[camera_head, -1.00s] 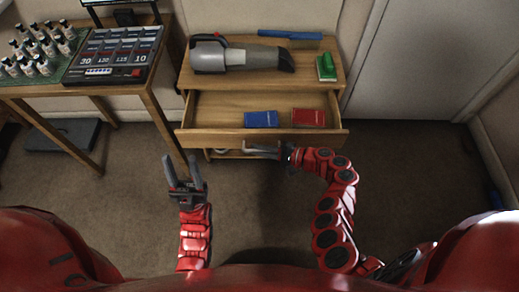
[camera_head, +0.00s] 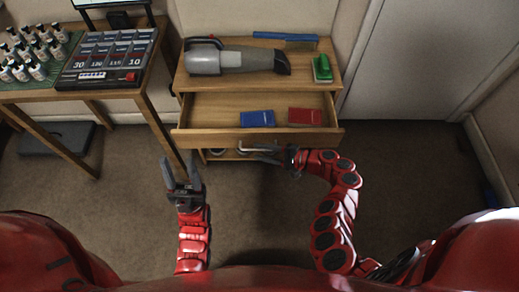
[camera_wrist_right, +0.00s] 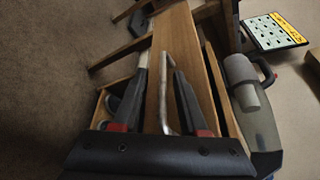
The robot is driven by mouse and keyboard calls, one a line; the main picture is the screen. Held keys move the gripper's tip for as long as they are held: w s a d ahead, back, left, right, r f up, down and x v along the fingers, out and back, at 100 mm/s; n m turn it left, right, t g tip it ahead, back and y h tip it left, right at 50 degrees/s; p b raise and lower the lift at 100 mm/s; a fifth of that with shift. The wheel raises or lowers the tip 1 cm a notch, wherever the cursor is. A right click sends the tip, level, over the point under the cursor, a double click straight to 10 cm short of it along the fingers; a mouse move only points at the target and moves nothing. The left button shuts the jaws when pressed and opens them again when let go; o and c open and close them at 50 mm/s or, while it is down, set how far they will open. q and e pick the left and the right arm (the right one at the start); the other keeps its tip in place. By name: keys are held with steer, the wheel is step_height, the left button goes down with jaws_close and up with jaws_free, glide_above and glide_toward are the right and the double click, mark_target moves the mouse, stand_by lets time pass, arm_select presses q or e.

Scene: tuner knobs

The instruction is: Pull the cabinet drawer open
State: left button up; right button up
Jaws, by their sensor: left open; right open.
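The wooden cabinet (camera_head: 190,84) stands ahead with its upper drawer (camera_head: 192,138) pulled out and its inside showing. A metal bar handle (camera_head: 258,147) is on the drawer's front, and it shows in the right wrist view (camera_wrist_right: 163,98). My right gripper (camera_head: 262,153) is at the drawer front, open, with the bar between its spread fingers in the right wrist view (camera_wrist_right: 157,62). I cannot tell whether a finger touches the bar. My left gripper (camera_head: 181,170) is open and empty above the floor, left of the drawer front.
A blue item (camera_head: 257,118) and a red item (camera_head: 304,116) lie in the drawer. A grey handheld vacuum (camera_head: 240,60), a green-handled brush (camera_head: 322,68) and a blue bar (camera_head: 285,36) are on the cabinet top. A table (camera_head: 142,88) with bottles stands left. Floor right is clear.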

steer(key=p+v, duration=0.2)
steer(key=v, duration=1.4)
steer(key=shift+r+p, duration=0.15)
steer(key=shift+p, duration=0.15)
steer(key=shift+d, duration=0.1)
